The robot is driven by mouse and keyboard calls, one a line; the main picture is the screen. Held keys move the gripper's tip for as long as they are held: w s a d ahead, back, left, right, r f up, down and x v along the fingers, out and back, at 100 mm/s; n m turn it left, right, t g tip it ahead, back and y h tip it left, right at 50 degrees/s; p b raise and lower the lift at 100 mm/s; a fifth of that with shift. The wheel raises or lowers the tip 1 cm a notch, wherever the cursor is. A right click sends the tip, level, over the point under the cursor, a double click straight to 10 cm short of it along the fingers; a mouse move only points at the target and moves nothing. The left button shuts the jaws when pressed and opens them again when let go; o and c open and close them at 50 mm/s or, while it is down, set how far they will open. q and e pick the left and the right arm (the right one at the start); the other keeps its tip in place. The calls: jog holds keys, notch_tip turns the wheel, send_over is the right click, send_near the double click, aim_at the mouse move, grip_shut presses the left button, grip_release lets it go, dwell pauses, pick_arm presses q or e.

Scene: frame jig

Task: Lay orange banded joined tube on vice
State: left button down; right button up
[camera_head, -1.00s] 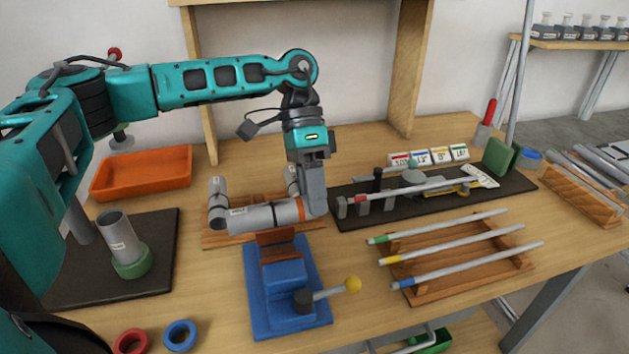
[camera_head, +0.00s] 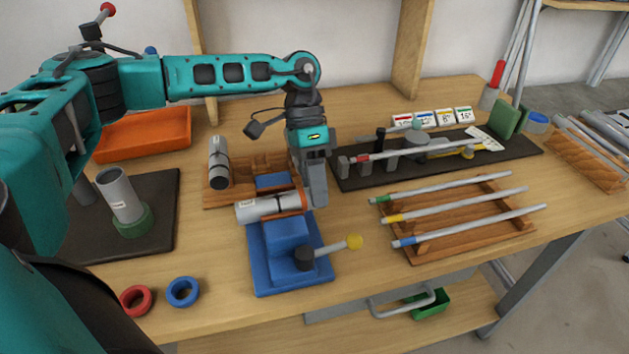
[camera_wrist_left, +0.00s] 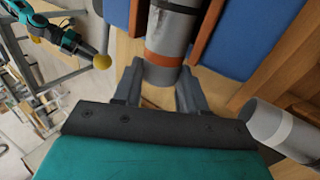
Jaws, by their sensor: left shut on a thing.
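The orange banded joined tube (camera_head: 262,207) is grey with a white label and an orange band near its right end. My left gripper (camera_head: 317,198) is shut on that end, and the wrist view shows its fingers on both sides of the tube (camera_wrist_left: 166,40). The blue vice (camera_head: 290,279) stands below. In the wrist view the tube lies between the vice's two brown-lined jaws (camera_wrist_left: 207,30); whether it touches them is unclear. The vice's yellow-knobbed handle (camera_head: 353,242) points right. Part of my right arm shows small at the wrist view's upper left, its gripper (camera_wrist_left: 82,48) unclear.
Another grey tube (camera_head: 218,162) lies on a wooden rack behind the vice. A cup-like tube in a green base (camera_head: 134,220) stands left. Red and blue rings (camera_head: 183,292) lie front left. A rack with colour-tipped rods (camera_head: 455,217) is right, before a black board (camera_head: 440,160).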

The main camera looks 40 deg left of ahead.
dwell(0.4)
pick_arm(q)
jog(key=c, duration=0.5)
grip_release()
jog(key=shift+c, duration=0.2)
jog(key=v, duration=1.3)
jog(key=shift+d, duration=0.1)
